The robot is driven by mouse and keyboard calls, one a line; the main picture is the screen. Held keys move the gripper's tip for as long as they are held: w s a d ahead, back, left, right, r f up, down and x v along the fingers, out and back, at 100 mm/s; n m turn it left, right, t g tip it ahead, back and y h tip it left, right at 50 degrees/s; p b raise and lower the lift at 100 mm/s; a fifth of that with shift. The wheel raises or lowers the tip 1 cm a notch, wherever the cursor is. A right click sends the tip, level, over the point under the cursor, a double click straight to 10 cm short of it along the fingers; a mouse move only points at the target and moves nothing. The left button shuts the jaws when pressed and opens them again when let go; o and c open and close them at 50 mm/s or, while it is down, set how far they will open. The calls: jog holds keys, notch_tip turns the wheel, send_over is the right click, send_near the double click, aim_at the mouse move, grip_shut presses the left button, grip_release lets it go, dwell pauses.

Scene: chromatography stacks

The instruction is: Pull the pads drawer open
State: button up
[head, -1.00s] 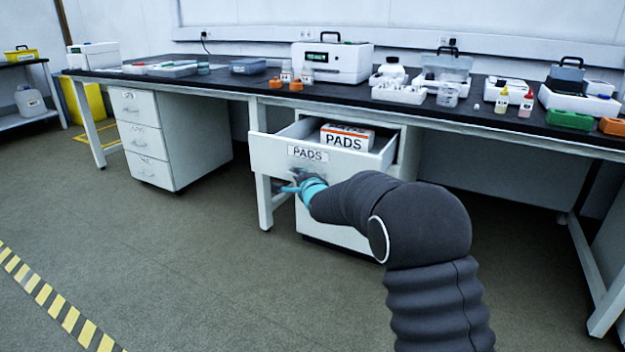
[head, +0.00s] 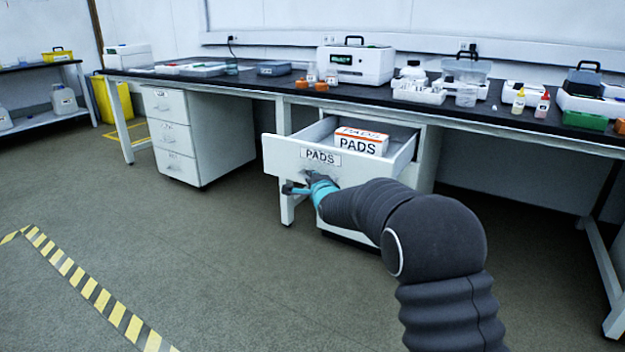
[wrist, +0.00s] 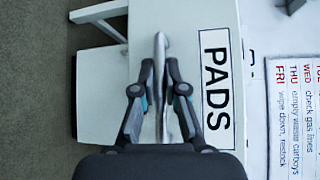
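The pads drawer (head: 297,160), a white drawer labelled PADS, stands well out from its cabinet under the bench. A white and orange PADS box (head: 360,142) sits inside it. In the wrist view the drawer front (wrist: 190,45) and its label fill the middle. The metal drawer handle (wrist: 161,52) runs between the two fingertips of my gripper (wrist: 160,70). My gripper is shut on the handle, with a finger on each side. In the head view my gripper (head: 305,188) is at the drawer front, just below the label, partly hiding the handle.
A white cabinet (head: 178,139) with several drawers stands to the left under the bench. The black bench top (head: 265,84) carries lab equipment and bottles. The floor (head: 200,250) in front is clear, with yellow-black striped tape (head: 95,292) at the left.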

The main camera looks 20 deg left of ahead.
jog(key=o, duration=0.4)
jog(key=shift+c, duration=0.2)
jog(key=v, duration=1.2)
